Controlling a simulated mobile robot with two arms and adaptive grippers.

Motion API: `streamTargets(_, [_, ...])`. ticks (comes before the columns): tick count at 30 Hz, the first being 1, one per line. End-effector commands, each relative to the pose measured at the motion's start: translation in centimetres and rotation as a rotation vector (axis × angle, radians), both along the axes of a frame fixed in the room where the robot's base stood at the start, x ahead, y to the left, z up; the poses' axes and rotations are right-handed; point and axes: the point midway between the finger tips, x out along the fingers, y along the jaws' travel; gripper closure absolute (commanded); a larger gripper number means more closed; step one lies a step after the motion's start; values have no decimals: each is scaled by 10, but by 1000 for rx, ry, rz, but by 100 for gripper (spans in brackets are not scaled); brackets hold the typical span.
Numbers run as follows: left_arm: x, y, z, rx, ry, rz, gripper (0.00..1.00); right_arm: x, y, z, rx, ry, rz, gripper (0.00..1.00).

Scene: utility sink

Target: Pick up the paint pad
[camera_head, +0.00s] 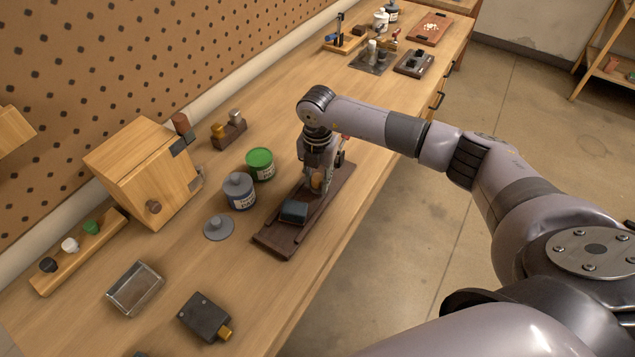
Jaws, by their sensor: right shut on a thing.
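A dark blue block (294,212), which looks like the paint pad, is at the near part of a long dark wooden tray (275,238) on the bench. My right gripper (319,188) points down over the middle of the tray, just behind the block. It is shut on a small tan piece (318,181), mostly hidden by the fingers. I cannot tell whether this piece is joined to the blue block, or whether it is clear of the tray. My left gripper is not in view.
A green-lidded can (260,164) and a grey-blue can (239,191) stand close left of the tray. Bench right of the tray is clear.

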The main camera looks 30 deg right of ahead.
Motion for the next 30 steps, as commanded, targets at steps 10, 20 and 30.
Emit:
streamTargets(10, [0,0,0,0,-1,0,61,0,0,0,0,0,0,97])
streamTargets(20, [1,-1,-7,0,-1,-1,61,1,0,25,1,-4,0,97])
streamTargets(30, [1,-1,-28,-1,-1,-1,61,2,0,104,1,-8,1,97])
